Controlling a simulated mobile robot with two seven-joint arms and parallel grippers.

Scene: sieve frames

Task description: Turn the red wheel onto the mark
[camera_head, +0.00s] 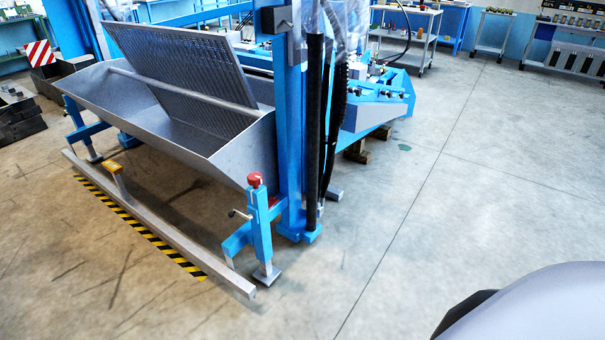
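A small red wheel or knob (255,180) sits on top of a blue post (261,225) at the front right corner of the machine. A small side handle with a dark knob (235,213) sticks out to the left of the post. I cannot make out a mark near the red wheel at this size. A grey perforated sieve panel (180,70) stands tilted in the metal trough (215,155). Neither of my grippers is in view.
A low metal bar (150,220) with a yellow piece (113,168) runs along the trough's front, beside a black-yellow floor strip (180,262). A blue column (290,130) stands behind the post. Open concrete floor (450,210) lies to the right. Carts (407,35) stand behind.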

